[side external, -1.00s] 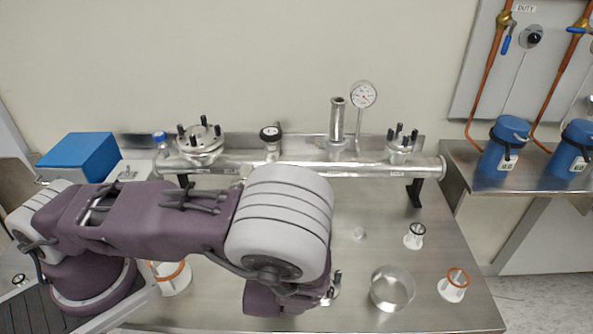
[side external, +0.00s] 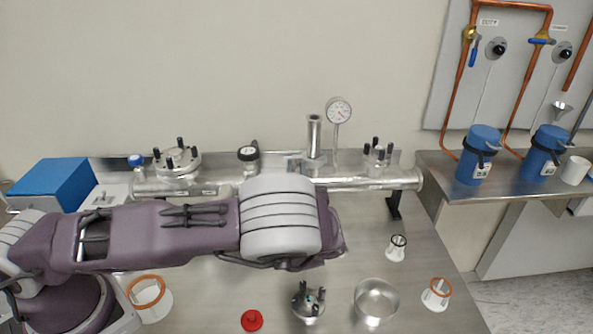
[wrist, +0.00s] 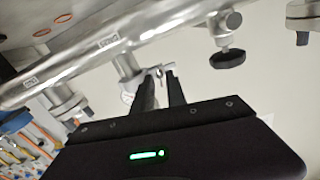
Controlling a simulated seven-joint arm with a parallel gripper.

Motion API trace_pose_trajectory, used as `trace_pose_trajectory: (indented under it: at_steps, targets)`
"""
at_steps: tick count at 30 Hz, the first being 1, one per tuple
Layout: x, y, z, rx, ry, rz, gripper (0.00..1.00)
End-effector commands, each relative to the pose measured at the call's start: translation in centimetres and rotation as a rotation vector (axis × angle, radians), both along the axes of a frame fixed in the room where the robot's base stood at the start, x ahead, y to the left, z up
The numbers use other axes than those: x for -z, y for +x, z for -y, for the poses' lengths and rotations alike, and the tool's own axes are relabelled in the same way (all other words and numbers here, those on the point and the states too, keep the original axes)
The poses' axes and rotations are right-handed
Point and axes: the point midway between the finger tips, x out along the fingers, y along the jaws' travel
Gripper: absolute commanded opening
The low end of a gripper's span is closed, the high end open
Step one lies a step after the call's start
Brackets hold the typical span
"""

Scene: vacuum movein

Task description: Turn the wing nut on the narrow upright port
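The narrow upright port (side external: 314,137) rises from the steel manifold pipe (side external: 365,182) in the side view, just left of the round gauge. In the wrist view the port (wrist: 126,66) slants down from the pipe, with a clamp around it. The small wing nut (wrist: 160,70) shows at the clamp's side, by my fingertips. My gripper (wrist: 161,76) has its two dark fingers apart, with a gap between them, and reaches up to the wing nut. Contact cannot be told. In the side view my arm hides the gripper.
The gauge (side external: 339,110) stands close right of the port, and a black-knobbed valve (side external: 248,154) left of it. Studded flanges (side external: 177,158) sit on the pipe. On the bench are a red cap (side external: 252,320), a loose studded flange (side external: 308,302) and a steel bowl (side external: 377,300).

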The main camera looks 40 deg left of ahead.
Motion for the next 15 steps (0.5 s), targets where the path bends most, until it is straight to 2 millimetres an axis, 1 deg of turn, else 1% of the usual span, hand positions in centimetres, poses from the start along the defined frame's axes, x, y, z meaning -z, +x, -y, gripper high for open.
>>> trace_pose_trajectory:
  at_steps: [1, 2, 3, 15]
  targets:
    - [0.0, -0.01, 0.01, 0.0, 0.0, 0.0, 0.08]
    - [0.0, -0.02, 0.01, 0.0, 0.0, 0.0, 0.02]
    - [0.0, -0.02, 0.01, 0.0, 0.001, -0.001, 0.0]
    - [0.0, -0.02, 0.05, 0.0, 0.025, -0.025, 0.0]
